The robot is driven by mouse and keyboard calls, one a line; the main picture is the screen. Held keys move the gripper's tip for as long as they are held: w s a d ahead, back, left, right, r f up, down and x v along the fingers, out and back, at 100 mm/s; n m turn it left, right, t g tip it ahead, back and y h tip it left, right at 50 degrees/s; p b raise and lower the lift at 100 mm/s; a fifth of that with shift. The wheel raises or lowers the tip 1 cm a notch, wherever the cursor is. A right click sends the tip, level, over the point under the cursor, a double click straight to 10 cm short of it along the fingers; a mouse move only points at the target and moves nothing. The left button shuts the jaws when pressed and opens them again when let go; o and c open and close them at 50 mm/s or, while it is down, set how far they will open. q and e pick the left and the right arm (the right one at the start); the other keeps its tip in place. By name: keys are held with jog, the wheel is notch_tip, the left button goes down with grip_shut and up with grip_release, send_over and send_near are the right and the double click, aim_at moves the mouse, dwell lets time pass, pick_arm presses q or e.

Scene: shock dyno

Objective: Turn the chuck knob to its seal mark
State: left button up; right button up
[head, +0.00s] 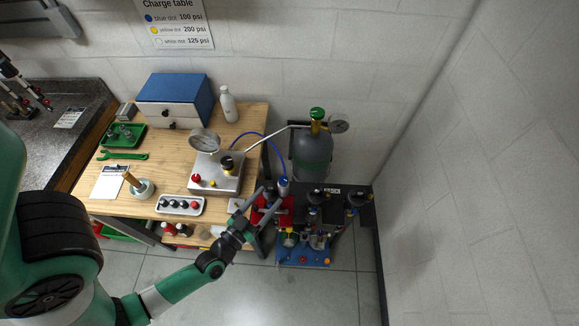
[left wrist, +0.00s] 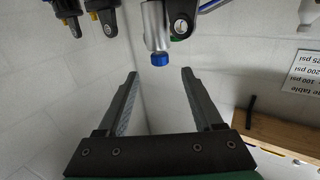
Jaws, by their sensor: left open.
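The chuck is a silver cylinder with a blue knob (left wrist: 160,59) at its end, seen at the top middle of the left wrist view. In the head view the chuck (head: 283,186) stands above the red vise at the bench's right end, at the end of a blue hose. My left gripper (head: 266,203) is open and empty just to the lower left of the chuck. In the left wrist view its fingers (left wrist: 160,73) point toward the blue knob, which lies between and beyond the tips, apart from them. I cannot make out a seal mark.
A steel panel (head: 215,180) with gauge and knobs sits on the wooden bench. A grey gas bottle (head: 313,155) stands behind the chuck. Black-topped shock parts (head: 316,197) crowd the dark stand to its right.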

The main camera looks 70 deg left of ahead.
aim_at(286, 176)
pick_arm(q)
jog(key=b+x, duration=0.1)
jog(key=x, duration=1)
jog(key=shift+w+a, duration=0.1)
jog(key=shift+w, duration=0.2)
grip_shut()
